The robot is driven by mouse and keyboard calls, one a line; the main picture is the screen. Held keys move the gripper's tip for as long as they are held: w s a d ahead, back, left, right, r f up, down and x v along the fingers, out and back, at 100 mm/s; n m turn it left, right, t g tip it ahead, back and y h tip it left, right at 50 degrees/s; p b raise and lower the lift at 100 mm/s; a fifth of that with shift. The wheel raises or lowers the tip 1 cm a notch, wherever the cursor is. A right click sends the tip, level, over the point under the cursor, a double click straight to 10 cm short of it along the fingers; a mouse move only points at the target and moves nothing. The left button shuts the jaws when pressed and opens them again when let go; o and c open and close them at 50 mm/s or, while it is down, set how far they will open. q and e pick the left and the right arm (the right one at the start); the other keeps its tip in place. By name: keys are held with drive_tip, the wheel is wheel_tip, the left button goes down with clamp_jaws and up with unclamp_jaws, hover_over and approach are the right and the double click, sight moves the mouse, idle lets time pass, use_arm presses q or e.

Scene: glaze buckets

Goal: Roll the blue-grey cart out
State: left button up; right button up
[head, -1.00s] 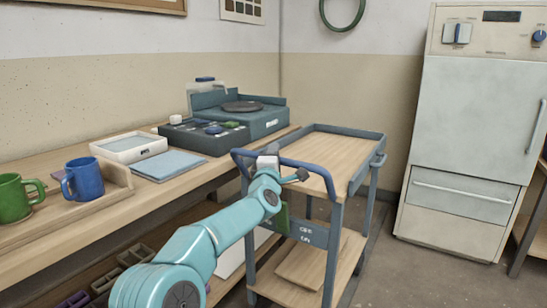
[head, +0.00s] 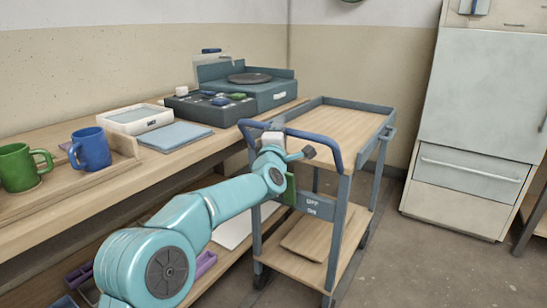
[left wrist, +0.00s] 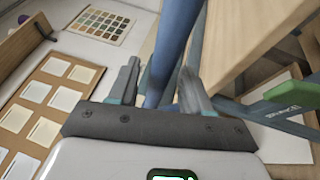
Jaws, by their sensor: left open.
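The blue-grey cart (head: 360,105) stands beside the workbench, with a wooden top shelf and a wooden lower shelf. Its blue push handle (head: 325,139) faces me. My left gripper (head: 290,147) is at this handle. In the left wrist view the open fingers (left wrist: 160,85) have the blue handle bar (left wrist: 172,45) between them; I cannot tell if they touch it. A green lever (head: 290,190) sits by an OFF/ON plate (head: 318,206) below the handle, partly hidden by my arm. It also shows in the left wrist view (left wrist: 283,92). My right gripper is out of view.
The workbench (head: 200,150) runs along the cart's left side, holding a green mug (head: 18,168), a blue mug (head: 91,148) and a pottery wheel (head: 249,78). A pale cabinet (head: 470,120) stands at the right. Floor (head: 415,265) is clear right of the cart.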

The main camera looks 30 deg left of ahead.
use_arm(q)
drive_tip(key=v, duration=1.3)
drive_tip(key=shift+s+d, duration=0.15)
drive_tip(key=shift+f, duration=0.15)
